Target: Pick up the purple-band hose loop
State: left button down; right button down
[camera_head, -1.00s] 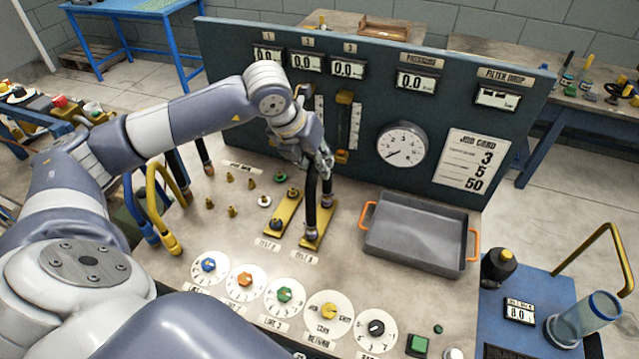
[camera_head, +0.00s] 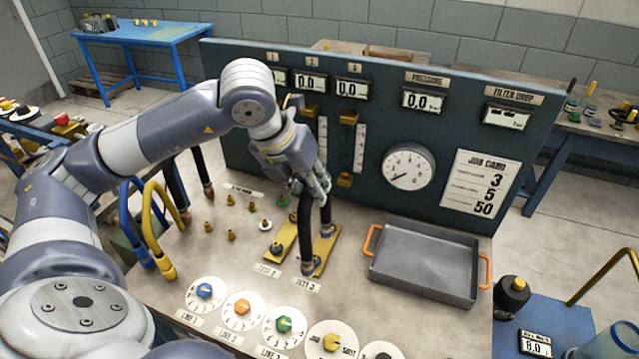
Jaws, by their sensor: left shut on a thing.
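A short black hose loop (camera_head: 306,225) stands at the yellow plate (camera_head: 327,249) labelled TEST 3. Its two lower ends have dull purple-grey bands, which look like the purple-band loop. The near end is by the plate's front and the far end by its back; I cannot tell whether they touch it. My left gripper (camera_head: 318,191) reaches down from the left and is shut on the top of this loop, hiding its upper bend. My right gripper is out of view.
Yellow (camera_head: 151,229), blue (camera_head: 125,213) and another black hose (camera_head: 173,190) stand at the left. A grey tray with orange handles (camera_head: 425,258) is to the right. Dials (camera_head: 285,325) line the front. The gauge panel (camera_head: 250,120) rises behind. Small brass fittings (camera_head: 231,235) stand nearby.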

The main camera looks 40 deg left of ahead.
pick_arm(q)
jog(key=s+d+r+b, duration=0.1)
jog(key=s+d+b, duration=0.2)
jog(key=s, duration=0.6)
jog(key=shift+s+d+b, duration=0.15)
jog(key=shift+s+b, duration=0.25)
jog(key=shift+b, duration=0.6)
